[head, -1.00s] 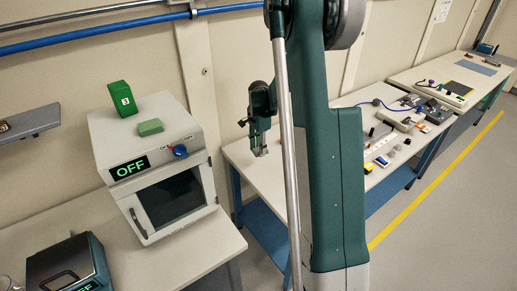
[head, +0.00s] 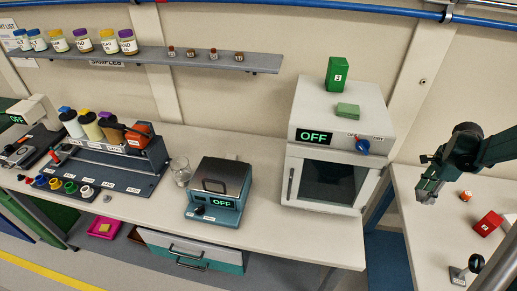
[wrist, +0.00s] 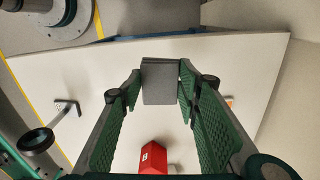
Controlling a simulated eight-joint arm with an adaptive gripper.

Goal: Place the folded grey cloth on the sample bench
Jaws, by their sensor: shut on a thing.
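In the wrist view my gripper (wrist: 160,88) is shut on the folded grey cloth (wrist: 161,70), a small grey block pinched between the two green fingertips. In the head view my gripper (head: 428,190) is at the right, above the left part of the right-hand pale bench (head: 415,240). The cloth is hard to make out there. The same pale bench top (wrist: 225,65) lies below the cloth in the wrist view; I cannot tell whether the cloth touches it.
On that bench stand a red box (head: 488,223), a small orange cube (head: 466,195) and a stand with a black ring (head: 459,274). To the left is another bench (head: 325,232) with a white oven (head: 335,110), a teal device (head: 218,190) and a bottle rack (head: 110,165).

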